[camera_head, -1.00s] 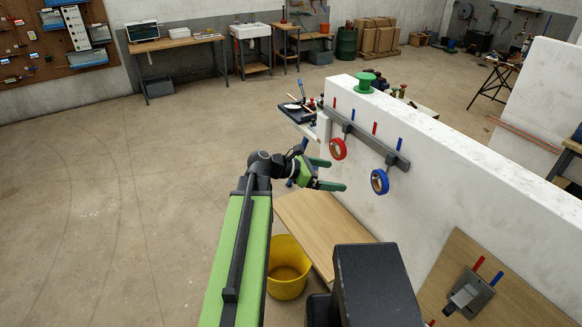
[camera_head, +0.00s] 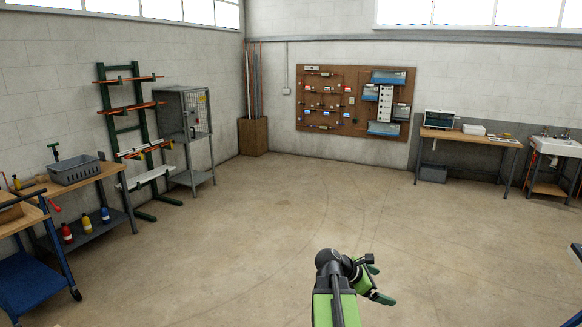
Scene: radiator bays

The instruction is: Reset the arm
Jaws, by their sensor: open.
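My arm shows at the bottom centre of the head view, with a green link and dark joints. My gripper (camera_head: 376,283) is at its end, pointing right, with its green fingers apart and nothing visible between them. It is over bare concrete floor and touches nothing that I can see.
A workbench with a grey crate (camera_head: 74,169) and coloured bottles stands at the left, by a blue cart (camera_head: 25,285). A green rack (camera_head: 122,125), a wire cabinet (camera_head: 186,112), a pegboard (camera_head: 310,93), a bench (camera_head: 470,137) and a sink (camera_head: 560,147) line the walls. The middle floor is clear.

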